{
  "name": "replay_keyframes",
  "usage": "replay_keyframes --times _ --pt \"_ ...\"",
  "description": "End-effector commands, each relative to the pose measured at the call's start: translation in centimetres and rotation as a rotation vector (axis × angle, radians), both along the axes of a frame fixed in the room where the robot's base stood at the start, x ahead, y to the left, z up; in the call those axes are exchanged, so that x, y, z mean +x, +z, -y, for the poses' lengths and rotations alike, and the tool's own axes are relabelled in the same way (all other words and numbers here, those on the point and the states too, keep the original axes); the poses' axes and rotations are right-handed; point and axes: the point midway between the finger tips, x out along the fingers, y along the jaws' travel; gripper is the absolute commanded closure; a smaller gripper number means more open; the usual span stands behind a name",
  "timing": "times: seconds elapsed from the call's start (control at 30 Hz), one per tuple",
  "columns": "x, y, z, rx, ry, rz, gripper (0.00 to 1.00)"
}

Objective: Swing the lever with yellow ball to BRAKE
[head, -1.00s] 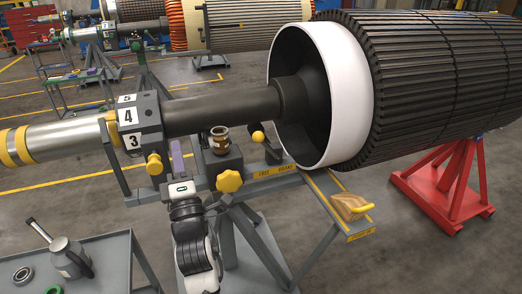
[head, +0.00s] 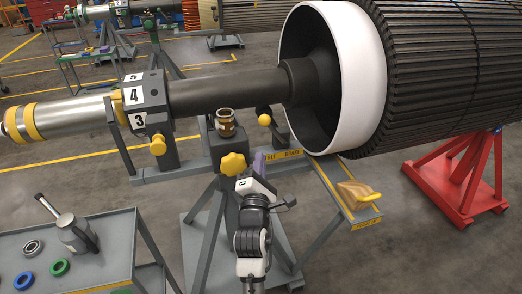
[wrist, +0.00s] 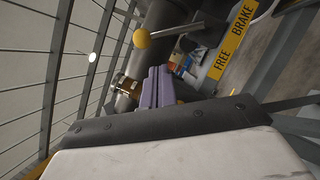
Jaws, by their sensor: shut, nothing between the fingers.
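The lever with the yellow ball (head: 264,119) stands on the rotor stand, left of the white ring. Its ball leans left, toward the FREE side of the yellow FREE/BRAKE label (head: 292,154). In the wrist view the ball (wrist: 141,38) is at upper centre, its rod running right toward the label (wrist: 235,42). My gripper (head: 260,160), with purple fingers, is below the ball in the head view and covers part of the label. In the wrist view its fingers (wrist: 157,88) are together and empty, apart from the ball.
A yellow star knob (head: 234,164) and a brass-coloured fitting (head: 226,122) are just left of my gripper. A wooden block with a yellow handle (head: 358,194) rests on the stand's right arm. A grey cart (head: 112,247) with a can and rings stands at left.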

Motion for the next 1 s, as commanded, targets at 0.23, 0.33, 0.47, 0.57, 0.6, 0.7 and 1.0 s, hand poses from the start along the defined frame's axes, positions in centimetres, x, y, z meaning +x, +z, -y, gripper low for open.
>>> replay_keyframes --times 0.23,0.33,0.47,0.57,0.6,0.7,1.0 --pt "4.3 1.6 0.2 -0.001 0.000 0.002 1.00" --pt "5.9 1.9 0.3 0.000 0.000 0.002 1.00" --pt "7.5 2.2 0.4 0.000 0.000 0.002 1.00" --pt "8.2 2.3 0.4 0.000 0.001 0.002 1.00" --pt "8.4 2.3 0.4 0.000 0.000 0.002 1.00" --pt "8.6 2.3 0.4 0.001 0.000 0.002 1.00" --pt "8.6 2.3 0.4 0.002 0.002 0.002 1.00"
